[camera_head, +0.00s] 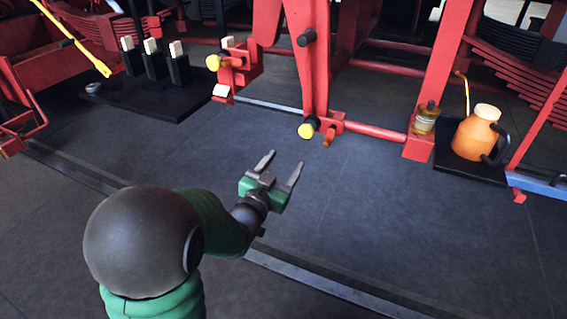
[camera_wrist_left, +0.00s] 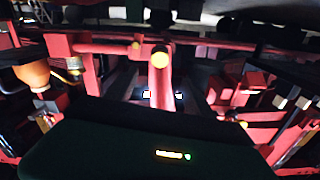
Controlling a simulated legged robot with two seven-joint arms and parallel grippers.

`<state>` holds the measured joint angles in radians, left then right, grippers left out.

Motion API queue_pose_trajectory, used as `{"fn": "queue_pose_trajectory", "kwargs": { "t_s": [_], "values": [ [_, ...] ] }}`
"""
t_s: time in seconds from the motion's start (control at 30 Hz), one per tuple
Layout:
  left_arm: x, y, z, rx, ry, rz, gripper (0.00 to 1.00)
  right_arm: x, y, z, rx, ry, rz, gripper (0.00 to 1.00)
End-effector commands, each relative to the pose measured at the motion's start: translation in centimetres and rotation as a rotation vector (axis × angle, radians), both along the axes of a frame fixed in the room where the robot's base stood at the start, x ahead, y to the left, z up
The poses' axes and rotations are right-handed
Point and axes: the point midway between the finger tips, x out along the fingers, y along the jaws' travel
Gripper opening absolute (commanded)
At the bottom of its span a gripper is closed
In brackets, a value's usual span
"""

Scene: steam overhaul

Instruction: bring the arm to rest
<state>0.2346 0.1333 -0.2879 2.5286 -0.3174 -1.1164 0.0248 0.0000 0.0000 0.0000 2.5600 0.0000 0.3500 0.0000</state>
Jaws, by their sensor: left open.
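My left gripper (camera_head: 277,174) is in the middle of the head view, with its two grey fingers spread apart. It is open and nothing is between the fingers. My green arm with a dark round joint comes in from the lower left. The gripper is over the dark floor, apart from the red frame beyond it. In the left wrist view a dark body fills the lower part, and the fingers cannot be made out there. My right gripper is in neither view.
Red framework (camera_head: 375,132) with yellow-ended pins (camera_head: 306,130) stands ahead. An orange oil can (camera_head: 474,135) sits on a dark mat at right, near a small jar (camera_head: 426,117). Black blocks with pale tops (camera_head: 151,47) stand at upper left. Floor (camera_head: 345,200) around the gripper is clear.

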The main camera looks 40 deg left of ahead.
Motion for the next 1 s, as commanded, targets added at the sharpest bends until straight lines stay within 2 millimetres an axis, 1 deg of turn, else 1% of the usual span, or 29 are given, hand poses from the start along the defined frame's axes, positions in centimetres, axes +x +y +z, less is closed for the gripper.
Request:
{"fn": "queue_pose_trajectory", "kwargs": {
  "t_s": [0.3, 0.37, 0.43, 0.47, 0.57, 0.6, 0.67, 0.7, 0.77, 0.8, 0.87, 0.9, 0.97, 1.0],
  "values": [
    [0.0, 0.0, 0.0, -0.001, 0.001, 0.000, 0.61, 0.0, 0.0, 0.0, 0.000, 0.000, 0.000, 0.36],
    [0.1, -0.2, -0.5, -0.008, 0.020, -0.001, 0.61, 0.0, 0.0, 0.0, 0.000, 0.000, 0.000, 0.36],
    [0.3, -1.1, -2.2, -0.035, 0.093, -0.002, 0.61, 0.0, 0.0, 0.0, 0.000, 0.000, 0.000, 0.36],
    [0.4, -1.7, -3.4, -0.053, 0.144, -0.004, 0.61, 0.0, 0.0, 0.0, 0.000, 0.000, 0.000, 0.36],
    [-0.5, -4.8, -8.7, -0.129, 0.384, -0.013, 0.61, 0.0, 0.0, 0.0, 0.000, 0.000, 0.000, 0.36],
    [-1.4, -6.4, -10.9, -0.158, 0.489, -0.020, 0.61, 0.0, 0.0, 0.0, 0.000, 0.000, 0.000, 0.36],
    [-3.1, -8.6, -13.7, -0.195, 0.639, -0.031, 0.61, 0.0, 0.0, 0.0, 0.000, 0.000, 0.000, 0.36],
    [-4.5, -9.9, -15.2, -0.215, 0.731, -0.038, 0.61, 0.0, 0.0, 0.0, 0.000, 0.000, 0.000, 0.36],
    [-6.6, -11.9, -17.1, -0.238, 0.859, -0.050, 0.61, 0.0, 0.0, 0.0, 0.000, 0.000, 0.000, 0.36],
    [-8.2, -13.1, -18.1, -0.251, 0.942, -0.058, 0.61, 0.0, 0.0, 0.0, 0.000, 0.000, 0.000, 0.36],
    [-10.6, -14.8, -19.4, -0.266, 1.059, -0.071, 0.61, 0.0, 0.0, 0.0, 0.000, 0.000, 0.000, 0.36],
    [-12.3, -15.9, -20.0, -0.275, 1.135, -0.079, 0.61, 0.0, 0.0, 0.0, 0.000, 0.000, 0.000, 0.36],
    [-14.9, -17.4, -20.8, -0.283, 1.247, -0.093, 0.61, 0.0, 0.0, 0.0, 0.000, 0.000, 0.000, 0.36],
    [-16.7, -18.4, -21.1, -0.286, 1.321, -0.101, 0.61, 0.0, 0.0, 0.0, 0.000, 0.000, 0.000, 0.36]
  ]
}}
